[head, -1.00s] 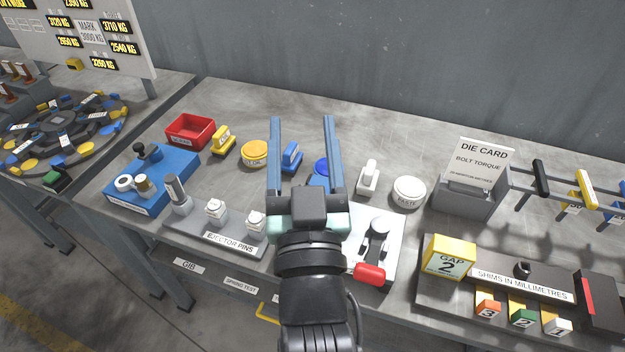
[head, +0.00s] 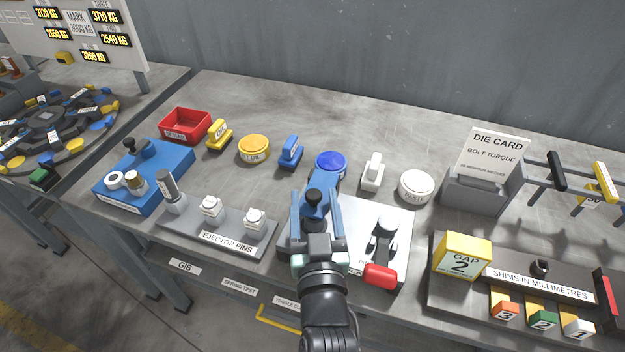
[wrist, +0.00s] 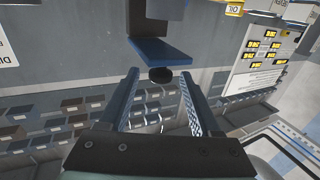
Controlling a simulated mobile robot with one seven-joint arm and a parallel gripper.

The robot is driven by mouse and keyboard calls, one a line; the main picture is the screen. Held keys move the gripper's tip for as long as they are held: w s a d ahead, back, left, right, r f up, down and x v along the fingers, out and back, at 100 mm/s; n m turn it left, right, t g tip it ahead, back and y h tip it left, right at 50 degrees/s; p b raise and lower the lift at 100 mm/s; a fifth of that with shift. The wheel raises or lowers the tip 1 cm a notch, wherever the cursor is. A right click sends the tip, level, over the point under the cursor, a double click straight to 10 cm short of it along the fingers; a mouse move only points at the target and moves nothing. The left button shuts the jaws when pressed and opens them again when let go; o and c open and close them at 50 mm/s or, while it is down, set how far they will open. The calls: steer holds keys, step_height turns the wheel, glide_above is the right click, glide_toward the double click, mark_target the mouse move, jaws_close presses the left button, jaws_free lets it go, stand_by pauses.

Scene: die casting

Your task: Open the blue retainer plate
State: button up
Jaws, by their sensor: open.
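A blue plate (head: 321,178) with a black knob (head: 314,194) stands on a pale fixture base (head: 400,218) at the front middle of the bench. In the wrist view the blue plate (wrist: 160,52) lies beyond my fingertips, with its black knob (wrist: 160,75) showing between them. My gripper (head: 316,192) is open, one finger on each side of the knob in the head view. It holds nothing, and I cannot tell whether a finger touches the knob. My fingers and palm hide part of the plate and base.
A toggle clamp with a red handle (head: 381,276) is close to the right of my gripper. The ejector pins rack (head: 180,222) is on the left. Behind are a blue stamp-like block (head: 290,152), a blue round tin (head: 331,161) and a white one (head: 416,186). The bench's back strip is clear.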

mark_target(313, 189)
steer(key=shift+w+a+b, duration=0.15)
steer(key=shift+w+b, duration=0.05)
steer(key=shift+w, duration=1.1)
steer(key=shift+w+a+b, duration=0.1)
steer(key=shift+w+b, duration=0.05)
steer(key=shift+w, duration=1.1)
jaws_close()
